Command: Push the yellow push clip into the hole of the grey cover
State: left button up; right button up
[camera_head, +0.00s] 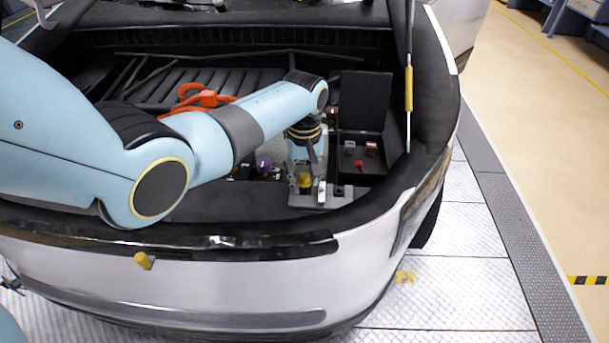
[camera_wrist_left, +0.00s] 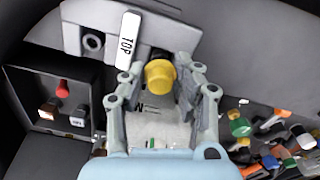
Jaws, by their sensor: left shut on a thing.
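The yellow push clip (camera_wrist_left: 160,76) shows between the fingertips of my left gripper (camera_wrist_left: 160,70) in the left wrist view; the gripper is shut on it. The clip's head faces the camera, and its lower end is hidden. In the head view the clip (camera_head: 305,180) is below my left gripper (camera_head: 306,165), over the left part of the grey cover (camera_head: 305,199). The grey cover (camera_wrist_left: 72,20) has a round dark hole (camera_wrist_left: 92,42) beside a white strip marked TOP (camera_wrist_left: 127,42). Whether the clip touches the cover is unclear. My right gripper is not in view.
An open black box (camera_head: 352,186) with small red and brown pieces stands right of the cover. An orange hose (camera_head: 205,98) lies behind my left arm. Several coloured pieces (camera_wrist_left: 270,135) lie right of the gripper in the wrist view. A prop rod (camera_head: 409,90) stands at the right.

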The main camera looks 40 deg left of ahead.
pick_arm(q)
jog(key=shift+p, duration=0.45)
dwell(0.8)
jog(key=shift+f+b, duration=0.8)
jog(key=shift+f, duration=0.2)
jog(key=shift+r, duration=0.15)
jog(key=shift+r+p, duration=0.55)
jog(key=shift+p, duration=0.3)
jog(key=shift+p, duration=0.45)
dwell(1.2)
jog(key=shift+f+b, duration=0.55)
jog(key=shift+f, duration=0.15)
jog(key=o, duration=0.8)
jog(key=shift+c, duration=0.2)
